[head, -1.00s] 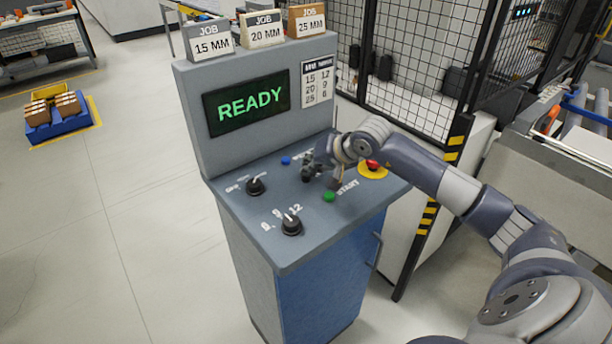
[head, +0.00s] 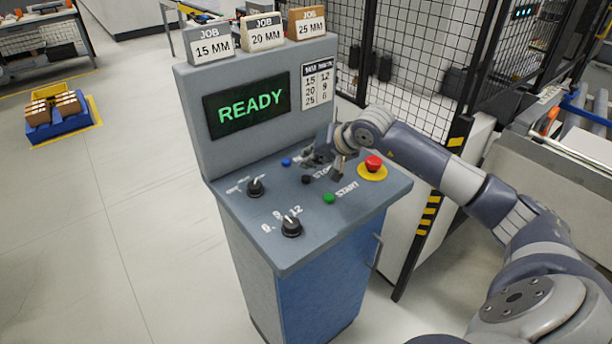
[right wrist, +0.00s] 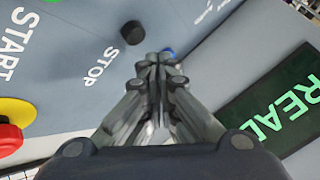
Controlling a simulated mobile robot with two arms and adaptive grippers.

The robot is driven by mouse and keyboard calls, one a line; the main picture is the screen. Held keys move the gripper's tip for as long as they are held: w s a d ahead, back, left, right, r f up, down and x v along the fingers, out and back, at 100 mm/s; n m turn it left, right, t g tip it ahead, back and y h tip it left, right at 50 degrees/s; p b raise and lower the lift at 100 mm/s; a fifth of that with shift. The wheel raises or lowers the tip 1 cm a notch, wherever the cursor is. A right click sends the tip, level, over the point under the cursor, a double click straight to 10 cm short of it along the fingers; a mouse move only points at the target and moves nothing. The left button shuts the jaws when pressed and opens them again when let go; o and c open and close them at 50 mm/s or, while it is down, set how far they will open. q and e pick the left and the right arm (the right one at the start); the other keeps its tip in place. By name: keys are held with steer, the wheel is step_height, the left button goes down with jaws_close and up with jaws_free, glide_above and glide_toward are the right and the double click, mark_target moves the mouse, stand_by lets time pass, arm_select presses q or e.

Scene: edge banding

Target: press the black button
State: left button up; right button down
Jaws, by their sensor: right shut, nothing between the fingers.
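The black button (head: 306,180) labelled STOP sits on the sloped top of the grey control console (head: 262,224). It also shows in the right wrist view (right wrist: 132,32), just beyond and to the left of the fingertips. My right gripper (head: 314,166) is shut and empty, above the panel near the button. In the right wrist view its closed fingertips (right wrist: 160,62) look apart from the black button and partly cover the blue button. My left gripper is not in view.
Close by are the blue button (head: 286,162), the green START button (head: 328,198) and the red emergency button (head: 373,163) on its yellow ring. Two black knobs (head: 291,226) (head: 255,187) are nearer the left. The screen (head: 247,104) reads READY. A mesh fence stands behind.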

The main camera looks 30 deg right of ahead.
mark_target(309, 176)
steer(key=shift+r+p, duration=0.65)
steer(key=shift+r, duration=1.2)
